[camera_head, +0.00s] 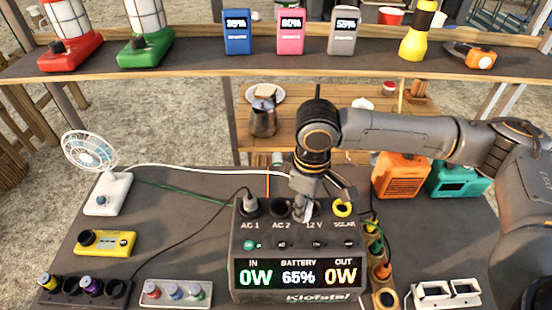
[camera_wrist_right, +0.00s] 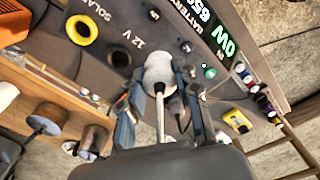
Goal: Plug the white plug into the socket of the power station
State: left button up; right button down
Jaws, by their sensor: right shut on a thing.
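The power station (camera_head: 298,243) stands at the front middle of the dark table, with sockets along its top labelled AC 1, AC 2, 12 V and SOLAR. The AC 2 socket (camera_head: 281,208) shows dark in the head view. My right gripper (camera_head: 303,208) points down over the sockets, between AC 2 and 12 V. In the wrist view, it is shut on the white plug (camera_wrist_right: 159,72), whose white cable trails back between the fingers. The plug hides what lies behind it, so I cannot tell whether it touches a socket.
A white fan (camera_head: 108,190) stands at left, its white cable (camera_head: 215,171) running towards my right gripper. A yellow device (camera_head: 106,243) lies at left. Orange (camera_head: 401,174) and teal (camera_head: 458,178) boxes stand at right. A shelf (camera_head: 185,72) with lanterns crosses the back.

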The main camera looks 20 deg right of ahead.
pick_arm(q)
notch_tip(320, 180, up, 11)
jog(key=d+p, duration=0.1)
jog(key=p, duration=0.9)
pick_arm(e)
jog(key=w+a+r+n, duration=0.1)
jog(key=w+n, duration=0.3)
jog(key=n, duration=0.8)
jog(key=w+a+r+n, duration=0.1)
jog(key=w+n, duration=0.4)
jog(key=n, duration=0.7)
notch_tip(320, 180, down, 10)
jog(key=b, duration=0.8)
jog(key=shift+s+a, duration=0.1)
jog(key=shift+f, duration=0.25)
pick_arm(q)
notch_tip(320, 180, down, 8)
jog(key=shift+s+d+r, duration=0.2)
jog(key=shift+s, duration=0.25)
pick_arm(e)
jog(key=c, duration=0.9)
grip_release()
